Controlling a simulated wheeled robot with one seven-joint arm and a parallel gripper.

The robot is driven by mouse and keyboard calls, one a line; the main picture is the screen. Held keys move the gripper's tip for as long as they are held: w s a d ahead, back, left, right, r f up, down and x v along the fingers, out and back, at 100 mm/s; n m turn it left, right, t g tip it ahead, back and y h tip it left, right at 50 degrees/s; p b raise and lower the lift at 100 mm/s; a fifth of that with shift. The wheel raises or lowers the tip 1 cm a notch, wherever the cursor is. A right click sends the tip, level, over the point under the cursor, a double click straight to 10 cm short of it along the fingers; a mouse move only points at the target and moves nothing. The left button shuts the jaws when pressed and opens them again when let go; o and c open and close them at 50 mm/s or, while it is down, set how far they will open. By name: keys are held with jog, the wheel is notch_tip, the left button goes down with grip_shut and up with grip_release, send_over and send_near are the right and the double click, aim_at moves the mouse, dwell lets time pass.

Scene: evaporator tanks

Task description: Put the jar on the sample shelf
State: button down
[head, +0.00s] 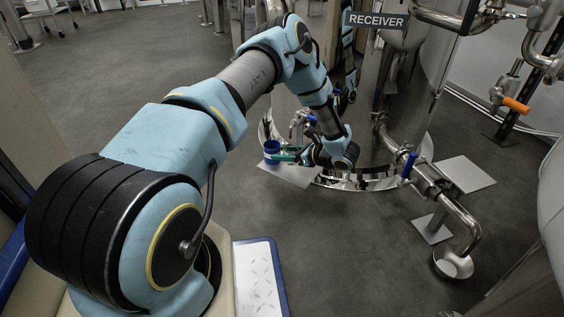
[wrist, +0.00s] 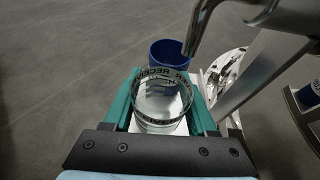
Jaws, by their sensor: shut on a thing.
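My gripper (wrist: 162,100) has green fingers either side of a clear glass jar (wrist: 162,112) with dark lettering around it, and is shut on it. The jar looks upright, its open mouth facing the wrist camera. In the head view my gripper (head: 284,156) is low in front of the receiver tank, just above or at a flat grey plate (head: 292,176), which may be the sample shelf. The jar cannot be made out there. I cannot tell whether the jar touches the plate. A blue cup-like thing (wrist: 170,53) is just beyond the jar; it also shows in the head view (head: 272,146).
A metal spout (wrist: 200,25) hangs close above and right of the jar. The steel tank with its RECEIVER sign (head: 376,20) stands behind my gripper. A pipe with a blue-handled valve (head: 409,165) runs at right. The floor at left is open.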

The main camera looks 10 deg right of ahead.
aim_at(283, 165)
jog(key=shift+w+a, duration=0.1)
jog(key=shift+w, duration=0.5)
jog(key=shift+w+f+b, duration=0.15)
jog(key=shift+f+b, duration=0.6)
jog(key=shift+f, duration=0.1)
jog(key=shift+w+f+b, duration=0.15)
jog(key=shift+f+b, duration=0.6)
jog(key=shift+f, duration=0.1)
jog(key=shift+f, duration=0.15)
jog(key=shift+c, duration=1)
grip_release()
jog(key=shift+s+d+r, duration=0.2)
jog(key=shift+r, duration=0.15)
jog(key=p+v, duration=0.4)
jog(key=v, duration=0.7)
jog(key=shift+s+d, duration=0.1)
jog(key=shift+s, duration=0.05)
